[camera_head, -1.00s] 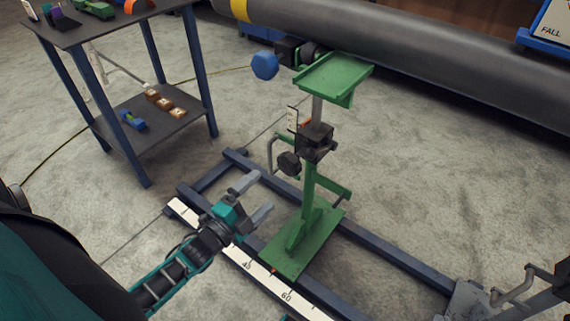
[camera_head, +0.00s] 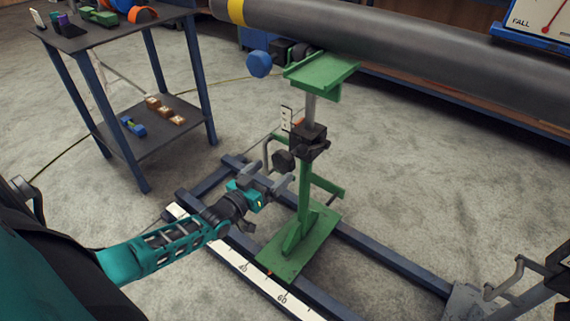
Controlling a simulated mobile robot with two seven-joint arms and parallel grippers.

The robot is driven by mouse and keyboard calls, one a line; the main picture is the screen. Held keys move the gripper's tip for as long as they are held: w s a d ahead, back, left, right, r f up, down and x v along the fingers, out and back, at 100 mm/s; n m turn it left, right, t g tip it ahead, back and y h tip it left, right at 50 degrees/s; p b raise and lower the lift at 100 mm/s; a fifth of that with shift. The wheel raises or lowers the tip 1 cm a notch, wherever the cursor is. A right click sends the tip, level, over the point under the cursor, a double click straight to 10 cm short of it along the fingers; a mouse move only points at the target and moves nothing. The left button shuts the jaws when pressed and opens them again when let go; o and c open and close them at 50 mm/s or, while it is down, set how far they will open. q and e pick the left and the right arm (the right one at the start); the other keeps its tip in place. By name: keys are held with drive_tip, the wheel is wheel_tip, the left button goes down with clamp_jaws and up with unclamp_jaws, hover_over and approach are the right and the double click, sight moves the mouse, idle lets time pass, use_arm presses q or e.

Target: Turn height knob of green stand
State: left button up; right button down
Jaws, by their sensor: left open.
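The fingers look empty. My right gripper is not in view.
A large grey pipe (camera_head: 420,52) with a yellow band crosses the back. A blue knob (camera_head: 258,64) sits near the stand's top. A dark table (camera_head: 165,125) with small parts stands left. A scale strip (camera_head: 255,272) lies along the near rail. Grey hardware (camera_head: 480,300) is at lower right.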

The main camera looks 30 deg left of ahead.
sight(280, 164)
use_arm(q)
drive_tip(key=w, duration=0.2)
drive_tip(key=w+b, duration=0.1)
drive_tip(key=w, duration=0.1)
drive_tip(key=w+b, duration=0.1)
drive_tip(key=w, duration=0.1)
drive_tip(key=shift+w+d+f, duration=0.1)
drive_tip(key=shift+d, duration=0.15)
drive_tip(key=shift+w, duration=0.25)
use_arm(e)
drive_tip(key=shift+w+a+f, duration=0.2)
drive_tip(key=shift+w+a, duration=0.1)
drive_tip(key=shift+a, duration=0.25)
use_arm(q)
drive_tip(key=shift+c, duration=0.3)
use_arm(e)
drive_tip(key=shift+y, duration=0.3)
use_arm(q)
drive_tip(key=c, duration=1)
drive_tip(key=shift+o, duration=0.2)
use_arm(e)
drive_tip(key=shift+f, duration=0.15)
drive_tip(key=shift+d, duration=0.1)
